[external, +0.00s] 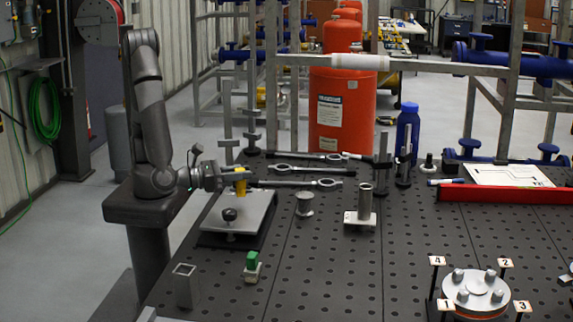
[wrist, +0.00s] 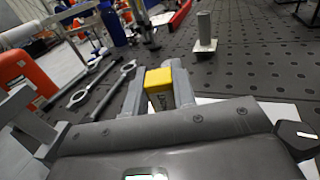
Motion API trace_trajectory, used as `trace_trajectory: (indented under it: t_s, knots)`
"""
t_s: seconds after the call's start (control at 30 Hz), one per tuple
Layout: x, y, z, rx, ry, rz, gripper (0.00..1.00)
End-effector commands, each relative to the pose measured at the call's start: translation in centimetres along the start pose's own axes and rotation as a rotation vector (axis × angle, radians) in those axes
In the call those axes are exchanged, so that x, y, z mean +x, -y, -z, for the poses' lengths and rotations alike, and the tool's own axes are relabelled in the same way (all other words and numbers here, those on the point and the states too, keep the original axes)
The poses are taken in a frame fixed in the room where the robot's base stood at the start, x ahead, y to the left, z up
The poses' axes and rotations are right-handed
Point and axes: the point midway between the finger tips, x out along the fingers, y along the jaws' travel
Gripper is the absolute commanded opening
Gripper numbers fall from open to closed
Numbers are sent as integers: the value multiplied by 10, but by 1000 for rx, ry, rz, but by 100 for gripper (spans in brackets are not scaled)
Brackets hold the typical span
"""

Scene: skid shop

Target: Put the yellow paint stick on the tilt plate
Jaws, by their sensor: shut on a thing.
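The yellow paint stick (external: 240,187) is upright over the far edge of the tilt plate; it also shows in the wrist view (wrist: 158,77). My gripper (external: 237,176) is shut on it, with one finger on each side of it in the wrist view (wrist: 160,88). I cannot tell whether the stick's lower end touches the plate. Part of the plate is hidden behind my gripper in the wrist view.
A grey spool (external: 304,205) and a post on a square base (external: 365,207) stand to the right on the perforated table (external: 330,260). Long wrenches (external: 305,183) lie behind. A green-topped block (external: 252,266) and a square tube (external: 187,286) stand in front.

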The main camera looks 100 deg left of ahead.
Motion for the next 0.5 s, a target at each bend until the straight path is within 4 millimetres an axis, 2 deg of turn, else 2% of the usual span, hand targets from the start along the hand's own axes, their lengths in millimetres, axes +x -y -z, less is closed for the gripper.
trace_trajectory:
  t_s: [0.17, 0.5]
  knots:
    - [0, 0, 24, 3, 1, 0, 1]
    - [0, 0, 27, 1, 1, 0, 1]
